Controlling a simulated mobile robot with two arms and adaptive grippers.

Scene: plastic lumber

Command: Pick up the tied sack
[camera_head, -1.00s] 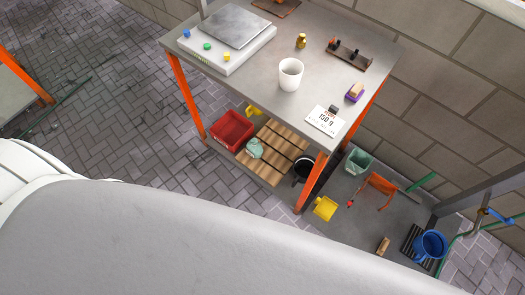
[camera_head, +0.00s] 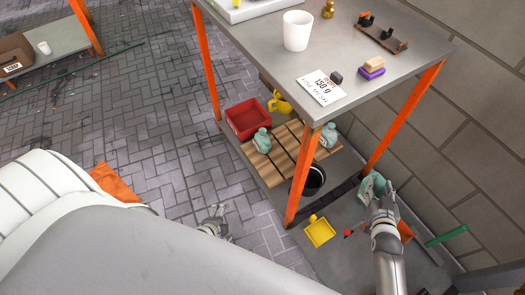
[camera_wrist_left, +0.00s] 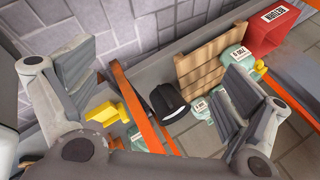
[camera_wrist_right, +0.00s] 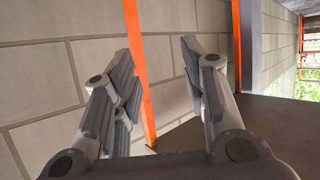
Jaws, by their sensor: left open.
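A pale green tied sack (camera_head: 262,141) sits on the slatted wooden pallet (camera_head: 272,168) on the bench's lower level, beside the red bin (camera_head: 247,117). A similar pale green sack (camera_head: 328,136) stands farther right, partly behind the orange leg. In the left wrist view, labelled sacks show by the pallet (camera_wrist_left: 236,54) and near the black bucket (camera_wrist_left: 167,98); the right finger partly covers this area. My left gripper (camera_head: 217,211) is open and empty above the paving, in front of the pallet and apart from it. My right gripper (camera_wrist_right: 158,60) is open, with nothing between its fingers.
Orange bench legs (camera_head: 303,180) frame the lower level, under the tabletop (camera_head: 270,45). The paving left of the pallet is open.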

